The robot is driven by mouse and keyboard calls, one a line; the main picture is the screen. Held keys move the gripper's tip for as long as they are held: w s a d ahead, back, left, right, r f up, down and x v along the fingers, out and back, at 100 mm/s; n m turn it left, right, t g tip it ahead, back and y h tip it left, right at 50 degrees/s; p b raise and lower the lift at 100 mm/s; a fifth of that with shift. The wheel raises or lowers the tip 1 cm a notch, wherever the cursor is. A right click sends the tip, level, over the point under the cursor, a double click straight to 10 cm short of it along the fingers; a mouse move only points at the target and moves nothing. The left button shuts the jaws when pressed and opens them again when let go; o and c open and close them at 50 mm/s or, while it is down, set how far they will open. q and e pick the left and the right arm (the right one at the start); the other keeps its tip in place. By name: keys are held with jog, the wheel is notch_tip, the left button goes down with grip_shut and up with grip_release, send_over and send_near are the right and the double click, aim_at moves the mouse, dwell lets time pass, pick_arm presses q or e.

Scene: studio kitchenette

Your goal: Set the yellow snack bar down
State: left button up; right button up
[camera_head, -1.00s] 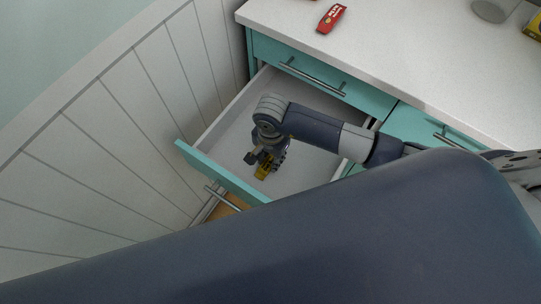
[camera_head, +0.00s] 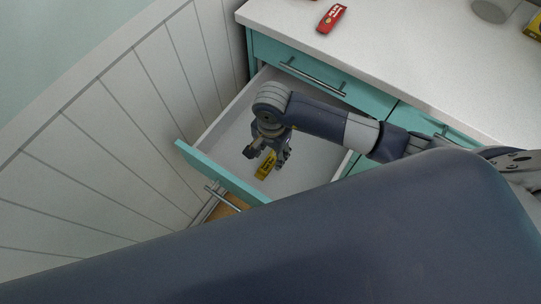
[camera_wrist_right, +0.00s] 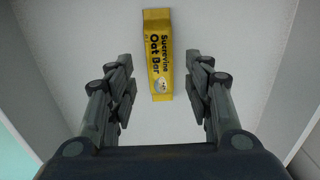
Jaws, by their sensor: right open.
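The yellow snack bar (camera_head: 266,166) lies on the floor of the open drawer (camera_head: 225,135). In the right wrist view the yellow snack bar (camera_wrist_right: 158,55) reads "Oat Bar" and lies between and beyond the fingertips, with a gap on both sides. My right gripper (camera_head: 268,157) is open above the bar, inside the drawer's outline; its two fingers (camera_wrist_right: 158,75) stand wide apart in the wrist view. My left gripper is not in view.
The drawer has a teal front (camera_head: 222,174) with a bar handle. A grey round object (camera_head: 493,9) and a yellow box (camera_head: 535,25) stand at the upper right. Panelled wall at left.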

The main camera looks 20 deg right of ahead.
aim_at(271, 161)
notch_tip(271, 161, up, 9)
jog(key=shift+f, duration=0.15)
